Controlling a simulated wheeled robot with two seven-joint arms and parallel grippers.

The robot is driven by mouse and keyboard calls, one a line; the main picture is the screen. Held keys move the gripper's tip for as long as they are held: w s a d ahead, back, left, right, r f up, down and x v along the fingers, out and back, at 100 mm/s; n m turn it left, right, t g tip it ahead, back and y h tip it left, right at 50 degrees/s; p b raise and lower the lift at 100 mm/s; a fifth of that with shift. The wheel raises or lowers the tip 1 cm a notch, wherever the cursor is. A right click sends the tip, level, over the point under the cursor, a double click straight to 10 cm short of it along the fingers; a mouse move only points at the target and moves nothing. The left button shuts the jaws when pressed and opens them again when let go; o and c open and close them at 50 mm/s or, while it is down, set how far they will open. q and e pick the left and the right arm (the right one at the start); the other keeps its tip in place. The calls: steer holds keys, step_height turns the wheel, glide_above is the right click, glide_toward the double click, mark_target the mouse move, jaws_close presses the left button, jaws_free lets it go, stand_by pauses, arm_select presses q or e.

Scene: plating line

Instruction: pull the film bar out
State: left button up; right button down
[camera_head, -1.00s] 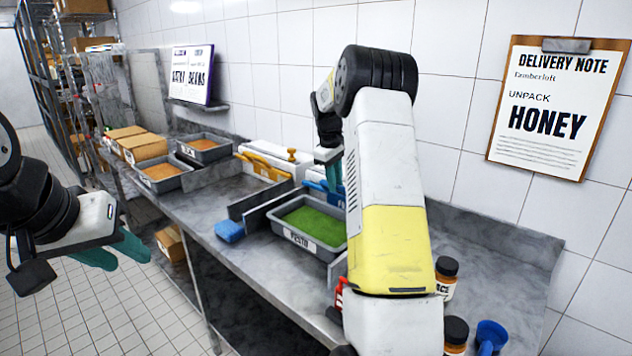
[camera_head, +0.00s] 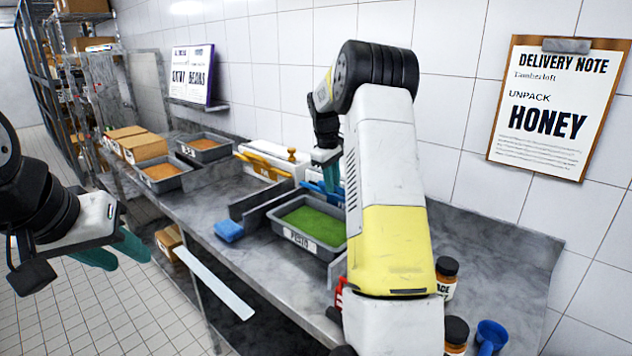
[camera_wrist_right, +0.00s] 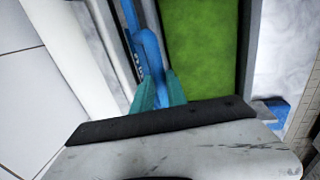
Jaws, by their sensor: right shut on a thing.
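A blue bar (camera_head: 316,187), seemingly the film bar, lies along a white box at the wall behind the green-filled tray. My right arm hides much of it in the head view. In the right wrist view the blue bar (camera_wrist_right: 148,50) runs between the teal fingertips of my right gripper (camera_wrist_right: 159,92), which is shut on it. The right gripper (camera_head: 327,172) is partly hidden behind its own arm in the head view. My left gripper (camera_head: 115,252) is empty beside the counter's front edge, with its teal fingers apart.
The green-filled tray (camera_head: 293,236) stands between low grey dividers. A blue sponge (camera_head: 229,231) lies left of it. A pale strip (camera_head: 215,283) shows by the counter's front edge. Jars (camera_head: 446,277) and a blue funnel (camera_head: 491,334) stand at front right. A yellow bar (camera_head: 263,166) lies further back.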

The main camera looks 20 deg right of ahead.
steer(key=s+a, duration=0.6)
steer(key=a, duration=0.5)
steer(key=s+a, duration=0.6)
steer(key=a, duration=0.4)
steer(key=shift+s+a, duration=0.4)
steer(key=shift+a, duration=0.1)
steer(key=c, duration=1.3)
jaws_free()
steer(key=shift+s, duration=0.1)
steer(key=v, duration=0.7)
steer(key=shift+r, duration=0.4)
